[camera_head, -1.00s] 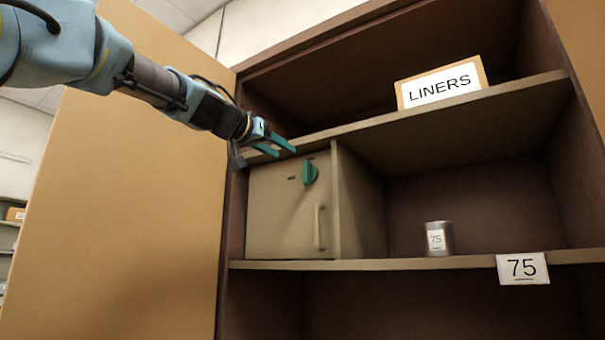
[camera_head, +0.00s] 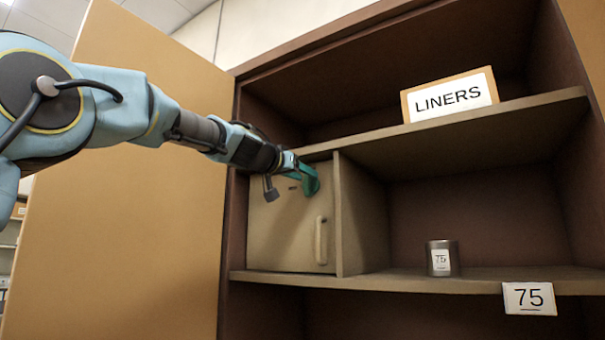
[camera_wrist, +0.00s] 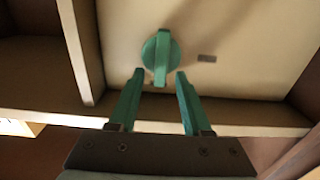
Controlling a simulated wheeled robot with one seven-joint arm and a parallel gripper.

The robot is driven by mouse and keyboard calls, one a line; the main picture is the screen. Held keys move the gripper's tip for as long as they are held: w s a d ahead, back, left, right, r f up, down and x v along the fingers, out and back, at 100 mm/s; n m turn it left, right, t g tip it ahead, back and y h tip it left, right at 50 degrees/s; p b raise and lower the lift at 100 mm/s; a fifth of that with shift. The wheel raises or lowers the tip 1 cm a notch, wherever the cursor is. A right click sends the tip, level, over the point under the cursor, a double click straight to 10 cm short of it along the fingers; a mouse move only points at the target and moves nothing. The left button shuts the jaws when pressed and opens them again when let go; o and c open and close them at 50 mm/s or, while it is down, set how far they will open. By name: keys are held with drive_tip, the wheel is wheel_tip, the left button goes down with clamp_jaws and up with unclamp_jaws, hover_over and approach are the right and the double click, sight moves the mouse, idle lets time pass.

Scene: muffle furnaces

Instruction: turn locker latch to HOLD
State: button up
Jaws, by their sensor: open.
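The locker latch is a round green knob with a raised grip bar (camera_wrist: 161,57) on the beige door of a small locker (camera_head: 283,232). In the wrist view the bar lies between and just beyond the tips of my open gripper (camera_wrist: 157,74), one green finger to each side. I cannot tell whether the fingers touch it. In the head view my gripper (camera_head: 303,174) is at the latch (camera_head: 311,183), and the similar green makes them hard to part. A small dark mark (camera_wrist: 207,58) sits beside the knob. No HOLD lettering is readable.
The locker has a vertical handle (camera_head: 321,240) and stands on a cabinet shelf (camera_head: 400,282). A LINERS sign (camera_head: 450,97) is on the shelf above. The large open cabinet door (camera_head: 130,220) is at left.

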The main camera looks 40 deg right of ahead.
clamp_jaws()
drive_tip(key=shift+w+n, duration=0.1)
drive_tip(key=shift+n, duration=0.3)
idle(0.4)
drive_tip(key=shift+w+a+f+n+b, duration=0.1)
drive_tip(key=shift+w+f+n+b, duration=0.2)
drive_tip(key=shift+n, duration=2.55)
drive_tip(key=shift+w+a+f+n+b, duration=0.1)
drive_tip(key=shift+w+f+n, duration=0.25)
drive_tip(key=shift+n, duration=2.45)
drive_tip(key=shift+w+a+f+n+b, duration=0.15)
drive_tip(key=shift+w+f+n, duration=0.15)
drive_tip(key=shift+n, duration=2.55)
drive_tip(key=shift+d+f, duration=0.1)
unclamp_jaws()
